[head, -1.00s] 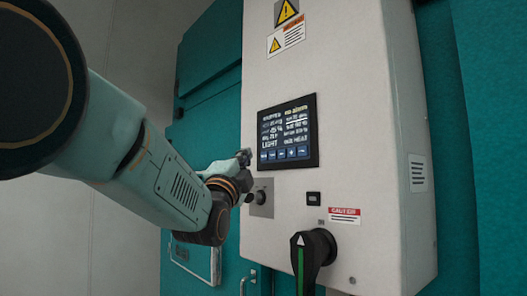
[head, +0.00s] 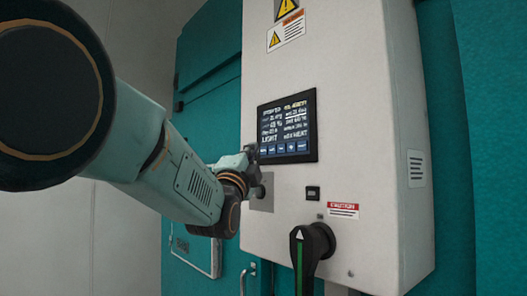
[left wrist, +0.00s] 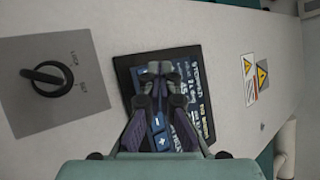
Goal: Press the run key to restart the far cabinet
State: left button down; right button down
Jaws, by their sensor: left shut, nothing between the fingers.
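The control screen (head: 287,127) is a dark panel on the pale cabinet box, with light text and a row of blue keys (head: 290,147) along its bottom edge. It shows turned sideways in the left wrist view (left wrist: 185,98), where minus and plus keys are readable. I cannot make out which key is run. My left gripper (head: 250,152) is shut and empty at the screen's lower left corner. In the left wrist view its fingertips (left wrist: 160,68) overlap the key row and hide some keys. I cannot tell whether they touch the screen. My right gripper is not in view.
A key switch (left wrist: 50,78) on a grey plate sits below the screen, close to my left gripper. A black rotary handle (head: 312,250) with a green stripe sticks out lower down. A small black button (head: 313,193) and warning labels (head: 287,28) are on the same face.

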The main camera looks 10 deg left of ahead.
pick_arm(q)
jog(key=shift+w+a+f, duration=0.1)
jog(key=shift+w+a, duration=0.05)
jog(key=shift+d, duration=0.25)
jog(key=shift+a, duration=0.15)
jog(key=shift+w+d, duration=0.3)
jog(key=shift+w, duration=0.05)
jog(key=shift+a, duration=0.15)
dwell(0.4)
